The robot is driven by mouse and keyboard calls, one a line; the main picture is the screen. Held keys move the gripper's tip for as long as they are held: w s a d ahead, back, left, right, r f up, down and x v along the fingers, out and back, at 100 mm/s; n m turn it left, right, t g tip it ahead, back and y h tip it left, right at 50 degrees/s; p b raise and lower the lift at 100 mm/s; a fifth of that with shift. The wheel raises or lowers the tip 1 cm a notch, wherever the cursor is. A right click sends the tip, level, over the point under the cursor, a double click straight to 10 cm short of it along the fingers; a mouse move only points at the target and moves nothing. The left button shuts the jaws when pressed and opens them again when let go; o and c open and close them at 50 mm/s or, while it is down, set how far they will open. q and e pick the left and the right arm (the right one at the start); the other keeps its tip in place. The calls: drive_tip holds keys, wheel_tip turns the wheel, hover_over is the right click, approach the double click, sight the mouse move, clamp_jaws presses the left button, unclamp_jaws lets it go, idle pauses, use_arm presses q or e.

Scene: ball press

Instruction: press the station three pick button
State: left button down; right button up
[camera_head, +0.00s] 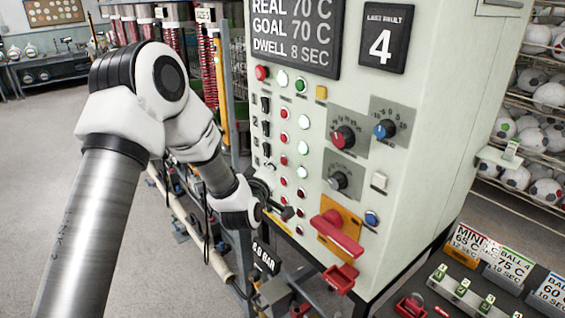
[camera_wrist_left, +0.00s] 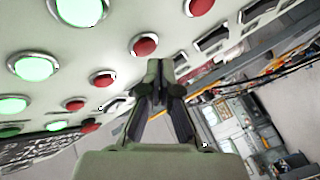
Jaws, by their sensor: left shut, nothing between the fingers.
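The control panel (camera_head: 340,110) is a pale cabinet face with columns of red and green-lit round buttons and black switches on its left side. Small labels beside them are too small to read, so I cannot tell which is the station three pick button. My left gripper (camera_head: 285,212) is shut and empty at the panel's lower left, close to the lower buttons. In the left wrist view its closed fingers (camera_wrist_left: 164,80) point toward the panel, just below a red button (camera_wrist_left: 145,45). Contact cannot be told. My right gripper is not in view.
A red handle (camera_head: 337,235) on a yellow plate juts out right of the gripper. Knobs (camera_head: 343,137) sit higher on the panel. Red coiled hoses (camera_head: 209,70) stand left. A desk with labelled cards (camera_head: 510,265) and racks of balls (camera_head: 545,95) are at right.

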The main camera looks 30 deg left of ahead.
use_arm(q)
drive_tip(key=shift+w+d, duration=0.15)
drive_tip(key=shift+w, duration=0.15)
drive_tip(key=shift+w+d+b, duration=0.1)
drive_tip(key=shift+w+b, duration=0.2)
idle(0.6)
drive_tip(key=shift+s+a, duration=0.3)
drive_tip(key=shift+s, duration=0.45)
drive_tip(key=s, duration=0.1)
drive_tip(key=s+a, duration=0.1)
drive_tip(key=s, duration=0.1)
drive_tip(key=s+a, duration=0.1)
drive_tip(key=shift+s, duration=0.3)
idle(0.8)
